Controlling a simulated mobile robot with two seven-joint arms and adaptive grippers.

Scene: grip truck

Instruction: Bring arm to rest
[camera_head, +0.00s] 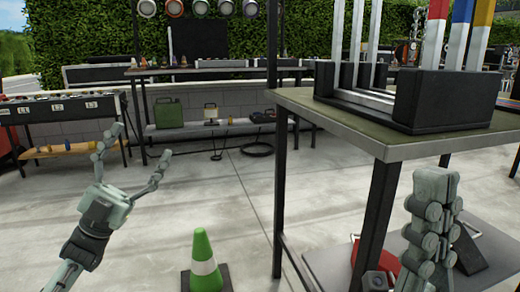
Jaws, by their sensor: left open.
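My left gripper (142,143) is on the left side of the head view, raised over the concrete floor. Its two fingers are spread wide, with nothing between them. My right gripper (434,178) is at the lower right, pointing up in front of the table. Its fingers overlap from this angle, so I cannot tell whether they are open or shut. I see nothing held in it.
A table (358,134) with a black rack (445,100) of upright tubes stands at the right, close to my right gripper. A bench (200,71) stands farther back.

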